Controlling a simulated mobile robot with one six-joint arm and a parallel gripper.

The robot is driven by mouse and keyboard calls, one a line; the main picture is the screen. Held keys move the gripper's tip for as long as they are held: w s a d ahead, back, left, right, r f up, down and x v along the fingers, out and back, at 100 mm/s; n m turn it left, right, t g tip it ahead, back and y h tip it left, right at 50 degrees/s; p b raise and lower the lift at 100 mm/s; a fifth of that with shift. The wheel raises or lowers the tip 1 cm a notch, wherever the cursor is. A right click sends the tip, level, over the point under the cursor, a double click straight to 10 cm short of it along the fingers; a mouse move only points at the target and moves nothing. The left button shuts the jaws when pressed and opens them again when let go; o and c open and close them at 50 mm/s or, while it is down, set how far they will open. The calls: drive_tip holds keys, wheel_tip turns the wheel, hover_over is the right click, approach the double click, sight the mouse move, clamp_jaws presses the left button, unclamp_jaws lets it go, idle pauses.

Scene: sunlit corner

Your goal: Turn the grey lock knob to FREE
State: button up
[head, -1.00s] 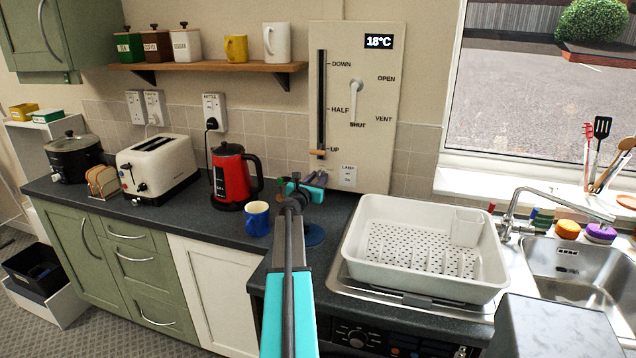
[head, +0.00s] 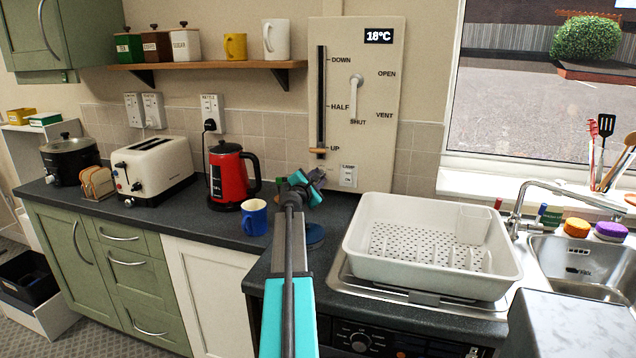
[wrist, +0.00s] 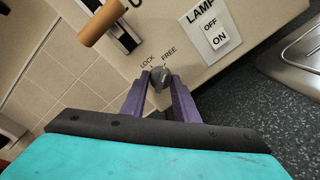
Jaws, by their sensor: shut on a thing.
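The grey lock knob (wrist: 160,77) is low on the cream panel in the wrist view, under the printed words LOCK and FREE. My gripper (wrist: 160,84) has its two purple fingers closed on either side of the knob. Which word the knob points at is hard to tell, as the fingers partly cover it. In the head view my gripper (head: 318,174) is at the panel's lower left edge, its wrist tilted. The knob is hidden there behind it.
The panel (head: 378,140) also has a slider with a wooden handle (head: 318,151) at UP, a white pointer (head: 354,92) near SHUT, and a lamp switch (head: 348,176). A blue mug (head: 254,217), red kettle (head: 228,175) and white dish rack (head: 430,270) stand nearby.

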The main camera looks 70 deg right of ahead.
drive_tip(key=shift+a+f+m, duration=0.1)
drive_tip(key=shift+f+m, duration=0.05)
drive_tip(key=shift+m, duration=0.15)
drive_tip(key=o, duration=1.1)
drive_tip(key=shift+c, duration=0.2)
drive_tip(key=a+r+b, duration=0.1)
drive_tip(key=a, duration=1.2)
drive_tip(key=shift+s+a, duration=0.2)
drive_tip(key=shift+a, duration=0.15)
drive_tip(key=shift+r, duration=0.1)
